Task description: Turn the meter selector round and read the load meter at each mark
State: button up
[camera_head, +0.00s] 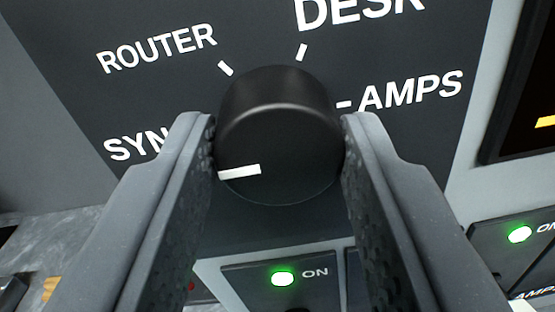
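The meter selector is a round black knob (285,120) in the middle of the camera view, on a dark panel. Its white pointer line (240,171) lies at the lower left, roughly toward the partly covered mark that reads "SYN". Other marks read "ROUTER" (157,48), "DESK" (360,10) and "AMPS" (411,90). My gripper (279,140) has one finger on each side of the knob, and both fingertips appear to touch its sides. The left finger hides the end of the "SYN" label. I cannot identify the load meter's reading here.
Below the knob is a switch plate with a green lamp (283,278) marked "ON". Another lit green lamp (519,234) is at the right, above a partly cut-off "AMPS" label. A dark screen (522,90) with a yellow bar is at the right edge. A grey surface (62,245) is at lower left.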

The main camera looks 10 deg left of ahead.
jog(key=shift+m, duration=0.4)
jog(key=m+b, duration=0.1)
jog(key=m, duration=0.4)
jog(key=shift+f, duration=0.15)
jog(key=m, duration=0.5)
jog(key=shift+d+m+g+b, duration=0.1)
jog(key=shift+m+g+b, duration=0.2)
jog(key=shift+b, duration=0.05)
jog(key=shift+f+y, duration=0.1)
jog(key=shift+y, duration=0.2)
jog(key=o, duration=1)
jog(key=shift+d, duration=0.1)
jog(key=shift+r, duration=0.2)
